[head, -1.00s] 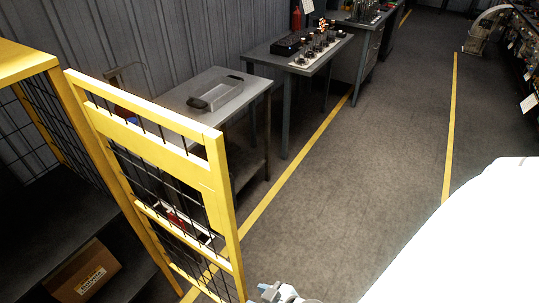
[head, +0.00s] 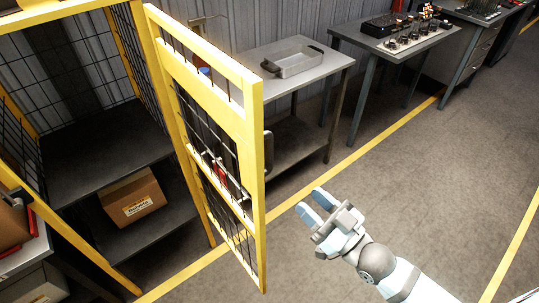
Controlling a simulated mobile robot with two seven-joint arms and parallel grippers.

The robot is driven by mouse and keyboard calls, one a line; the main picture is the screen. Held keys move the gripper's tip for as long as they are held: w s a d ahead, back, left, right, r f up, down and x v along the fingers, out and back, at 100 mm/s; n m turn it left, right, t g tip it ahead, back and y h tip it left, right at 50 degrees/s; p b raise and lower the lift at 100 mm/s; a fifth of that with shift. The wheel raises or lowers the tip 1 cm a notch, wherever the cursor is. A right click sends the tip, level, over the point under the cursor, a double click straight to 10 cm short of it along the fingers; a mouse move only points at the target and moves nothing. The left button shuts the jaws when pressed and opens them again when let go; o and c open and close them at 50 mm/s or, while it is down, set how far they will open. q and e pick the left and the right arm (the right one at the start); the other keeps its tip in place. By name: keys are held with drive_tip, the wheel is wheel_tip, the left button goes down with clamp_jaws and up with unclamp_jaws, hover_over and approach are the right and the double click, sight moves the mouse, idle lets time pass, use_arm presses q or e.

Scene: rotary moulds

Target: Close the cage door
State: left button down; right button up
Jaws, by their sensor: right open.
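The yellow cage door (head: 253,110) with black wire mesh stands open, swung out from the yellow cage frame (head: 131,60) on the left. A grey handle (head: 268,150) shows at the door's free edge. My right gripper (head: 311,206) is open and empty. In the picture it is to the right of the door's lower part, apart from it, with its fingers pointing up and left over the floor. My left gripper is not in view.
Inside the cage, dark shelves hold a cardboard box (head: 133,197). A grey table (head: 333,66) with a metal tray (head: 293,62) stands behind the door. Another table (head: 425,47) with parts is farther right. The floor (head: 400,190) on the right is clear.

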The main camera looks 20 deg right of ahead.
sight(272, 150)
drive_tip(key=shift+n+t+y, duration=0.3)
drive_tip(key=shift+t+y, duration=0.2)
drive_tip(key=shift+y, duration=0.2)
drive_tip(key=w+a+r+p, duration=0.1)
drive_tip(key=w+a+r, duration=0.1)
drive_tip(key=w, duration=0.1)
drive_tip(key=w+a+r+p, duration=0.1)
drive_tip(key=w+r, duration=0.2)
drive_tip(key=w+a+r+p, duration=0.1)
drive_tip(key=w+a+r, duration=0.1)
drive_tip(key=w+r, duration=0.1)
drive_tip(key=shift+w+a+r, duration=0.2)
drive_tip(key=shift+w+a, duration=0.05)
drive_tip(key=shift+a, duration=0.05)
drive_tip(key=shift+w+a+r, duration=0.1)
drive_tip(key=shift+w+a, duration=0.15)
drive_tip(key=shift+w, duration=0.15)
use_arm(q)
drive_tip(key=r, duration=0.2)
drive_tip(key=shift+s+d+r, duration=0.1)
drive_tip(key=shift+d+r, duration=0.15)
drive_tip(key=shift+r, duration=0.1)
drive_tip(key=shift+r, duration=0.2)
use_arm(e)
clamp_jaws()
